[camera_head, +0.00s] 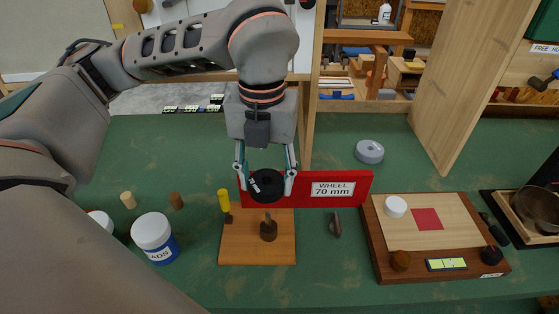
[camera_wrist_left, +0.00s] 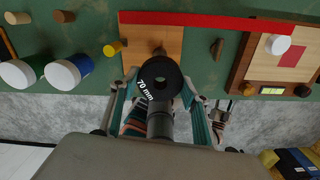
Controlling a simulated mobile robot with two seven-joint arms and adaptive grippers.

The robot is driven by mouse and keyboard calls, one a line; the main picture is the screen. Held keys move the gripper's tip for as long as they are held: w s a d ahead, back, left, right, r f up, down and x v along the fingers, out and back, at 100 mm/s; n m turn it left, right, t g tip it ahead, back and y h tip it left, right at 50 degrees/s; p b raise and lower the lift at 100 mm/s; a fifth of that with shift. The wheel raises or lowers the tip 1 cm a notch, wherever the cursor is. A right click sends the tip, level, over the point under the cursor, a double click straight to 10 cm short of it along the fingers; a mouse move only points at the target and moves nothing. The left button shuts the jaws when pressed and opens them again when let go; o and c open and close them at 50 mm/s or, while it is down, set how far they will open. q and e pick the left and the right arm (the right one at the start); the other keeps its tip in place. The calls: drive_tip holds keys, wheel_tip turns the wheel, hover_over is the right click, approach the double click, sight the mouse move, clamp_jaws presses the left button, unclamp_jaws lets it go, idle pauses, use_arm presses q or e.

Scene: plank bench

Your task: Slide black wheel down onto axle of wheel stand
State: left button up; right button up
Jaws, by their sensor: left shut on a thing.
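My left gripper (camera_head: 265,181) is shut on the black wheel (camera_head: 267,185), with one finger on each side of it. In the left wrist view the wheel (camera_wrist_left: 172,77) shows its "70 mm" marking and central hole. The wheel stand (camera_head: 238,248) is a light wooden base with a dark hub and short upright axle (camera_head: 268,224). In the head view the wheel appears held above the axle and apart from it. In the left wrist view the stand (camera_wrist_left: 140,47) lies just beyond the wheel, which partly covers it. My right gripper is not in view.
A red "WHEEL 70 mm" sign (camera_head: 355,184) stands behind the stand. A yellow-handled tool (camera_head: 224,200) and blue-white jar (camera_head: 153,236) are left. A grey disc (camera_head: 369,151) is behind; a wooden board (camera_head: 385,245) with a small display is right.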

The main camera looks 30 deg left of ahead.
use_arm(q)
drive_tip(key=shift+f, duration=0.45)
drive_tip(key=shift+s+f+b, duration=0.15)
drive_tip(key=shift+f+b, duration=0.1)
drive_tip(key=shift+b, duration=0.1)
drive_tip(key=shift+f, duration=0.3)
drive_tip(key=shift+f+b, duration=0.4)
drive_tip(key=shift+f, duration=0.7)
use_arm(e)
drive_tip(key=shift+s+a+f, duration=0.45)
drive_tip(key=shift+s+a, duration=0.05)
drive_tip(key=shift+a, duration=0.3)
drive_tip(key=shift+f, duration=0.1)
use_arm(q)
drive_tip(key=shift+b, duration=0.45)
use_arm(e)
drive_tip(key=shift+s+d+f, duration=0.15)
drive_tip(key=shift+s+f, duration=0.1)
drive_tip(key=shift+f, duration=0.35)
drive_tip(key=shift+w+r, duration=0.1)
